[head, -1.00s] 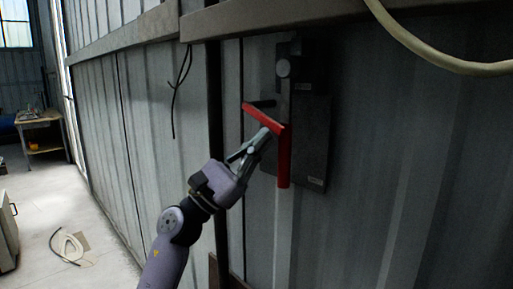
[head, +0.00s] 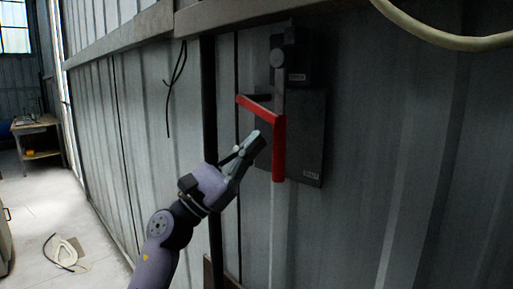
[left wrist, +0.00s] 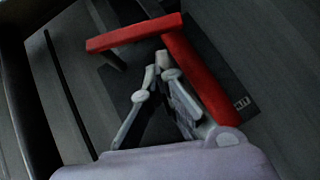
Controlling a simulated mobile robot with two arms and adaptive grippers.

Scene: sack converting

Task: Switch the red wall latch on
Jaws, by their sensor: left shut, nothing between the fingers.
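The red wall latch (head: 278,150) is mounted on a dark plate (head: 305,140) on the corrugated wall. One red bar hangs down and another juts out to the left from its top. The latch also shows in the left wrist view (left wrist: 200,75), across the top and right. My left gripper (head: 256,142) is shut and empty, just left of the hanging bar. In the left wrist view its fingertips (left wrist: 160,62) meet under the corner of the two bars, close to the red bar; I cannot tell whether they touch it. My right gripper is out of view.
A dark vertical post (head: 212,120) runs left of the latch, under a horizontal beam (head: 240,14). A pale hose (head: 440,40) hangs at top right. A black cable (head: 173,90) hangs on the left wall. A workbench (head: 38,140) stands far left; the floor there is mostly clear.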

